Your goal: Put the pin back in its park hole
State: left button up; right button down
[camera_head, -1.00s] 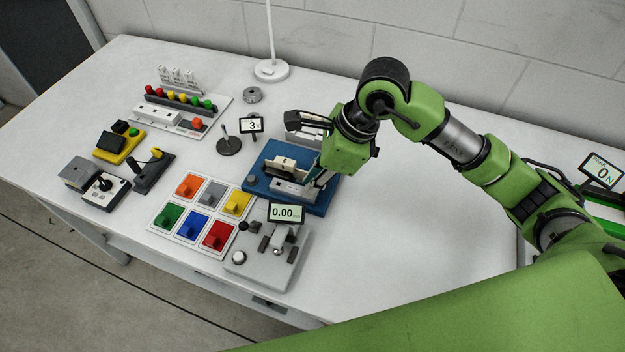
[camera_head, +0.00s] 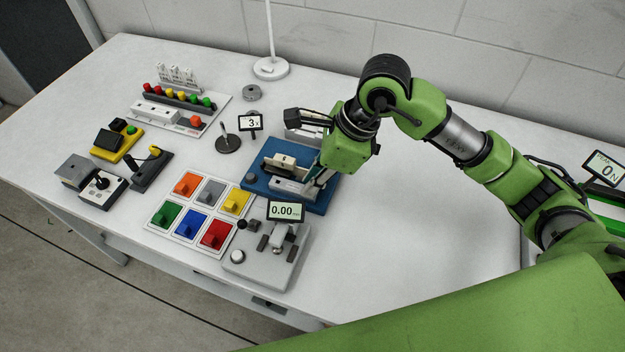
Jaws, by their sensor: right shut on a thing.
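The blue fixture (camera_head: 257,184) lies on the table with a pale block (camera_head: 279,163) and a light metal bar on its top. My right gripper (camera_head: 314,188) points down over the right part of this fixture. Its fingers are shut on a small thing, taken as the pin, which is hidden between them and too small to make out. I cannot tell whether the pin touches the fixture. The park hole cannot be made out at this size. My left gripper is not in view.
In front of the fixture stand a grey device with a 0.00 display (camera_head: 286,211) and a panel of coloured tiles (camera_head: 190,226). A 3x sign (camera_head: 252,123) stands behind left. A lamp base (camera_head: 271,68) is at the back. The table's right middle is clear.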

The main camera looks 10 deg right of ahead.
jog(key=c, duration=2)
grip_release()
jog(key=shift+o, duration=0.2)
jog(key=v, duration=1.2)
